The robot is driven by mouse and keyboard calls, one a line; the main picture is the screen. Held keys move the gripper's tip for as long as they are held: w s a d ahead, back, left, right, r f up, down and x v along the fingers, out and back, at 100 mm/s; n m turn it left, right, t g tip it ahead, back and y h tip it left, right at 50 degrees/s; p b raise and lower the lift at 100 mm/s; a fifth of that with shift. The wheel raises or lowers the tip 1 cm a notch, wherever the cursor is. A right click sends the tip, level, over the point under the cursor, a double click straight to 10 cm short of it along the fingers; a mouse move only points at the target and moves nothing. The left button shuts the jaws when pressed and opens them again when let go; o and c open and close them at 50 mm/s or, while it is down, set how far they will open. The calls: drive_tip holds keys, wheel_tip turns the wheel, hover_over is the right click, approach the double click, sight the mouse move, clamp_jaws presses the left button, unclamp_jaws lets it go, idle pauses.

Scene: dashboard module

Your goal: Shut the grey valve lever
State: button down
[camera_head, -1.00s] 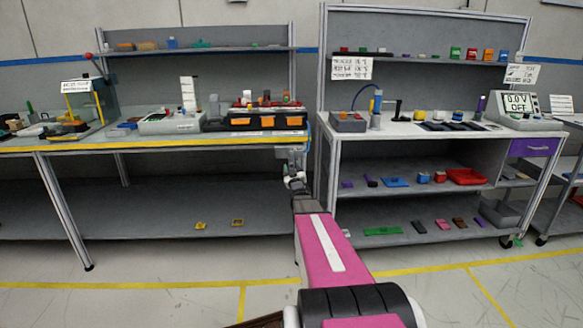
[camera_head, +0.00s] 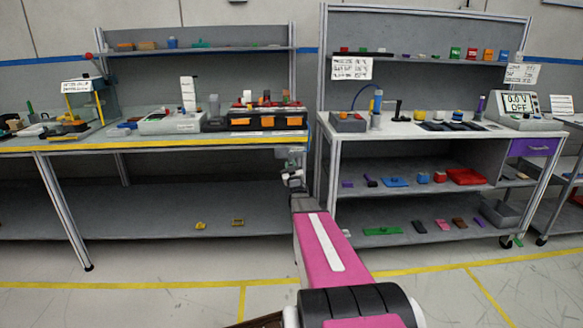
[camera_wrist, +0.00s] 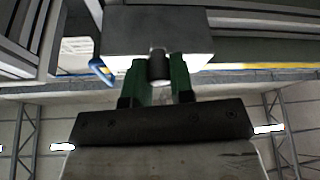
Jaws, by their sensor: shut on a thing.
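In the wrist view, a grey round-ended piece (camera_wrist: 158,66), which looks like the valve lever, sits between the green fingers of my gripper (camera_wrist: 158,76). The fingers are shut on it, one on each side. A dark grey block (camera_wrist: 158,30) lies just beyond the fingertips and hides most of what is behind. In the head view, my gripper is at the right end of the left bench, below its top edge, too small and overlapped by my arm to show the fingers. The lever cannot be made out there.
The left bench (camera_head: 150,142) has a yellow front edge and carries trays and boxes. The white-topped right bench (camera_head: 420,128) stands close beside it, leaving a narrow gap near my gripper. The floor in front (camera_head: 170,262) is clear.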

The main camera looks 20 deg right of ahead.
drive_tip(key=a+m+h, duration=0.1)
drive_tip(key=m+h, duration=0.1)
drive_tip(key=m, duration=0.2)
drive_tip(key=a+r+m+g+h, duration=0.1)
drive_tip(key=m+h, duration=0.1)
drive_tip(key=m, duration=0.2)
drive_tip(key=w+a+m+g+h, duration=0.1)
drive_tip(key=m+h, duration=0.1)
drive_tip(key=m, duration=0.2)
drive_tip(key=shift+a+r, duration=0.1)
drive_tip(key=shift+r, duration=0.2)
drive_tip(key=m+g, duration=0.1)
drive_tip(key=m, duration=0.1)
drive_tip(key=r+m+g+h, duration=0.1)
drive_tip(key=m, duration=0.1)
drive_tip(key=a+m, duration=0.1)
drive_tip(key=m, duration=0.1)
drive_tip(key=shift+w+r+g+h, duration=0.1)
drive_tip(key=shift+r+g+h, duration=0.25)
drive_tip(key=shift+g+h, duration=0.05)
drive_tip(key=shift+a+r+m+g, duration=0.1)
drive_tip(key=shift+r+m+g, duration=0.25)
drive_tip(key=shift+m, duration=0.5)
drive_tip(key=shift+d+r+m+g, duration=0.1)
drive_tip(key=shift+r+m+g, duration=0.15)
drive_tip(key=shift+m, duration=0.65)
drive_tip(key=shift+a+r+m+g, duration=0.1)
drive_tip(key=shift+r+m+g, duration=0.25)
drive_tip(key=shift+m, duration=0.5)
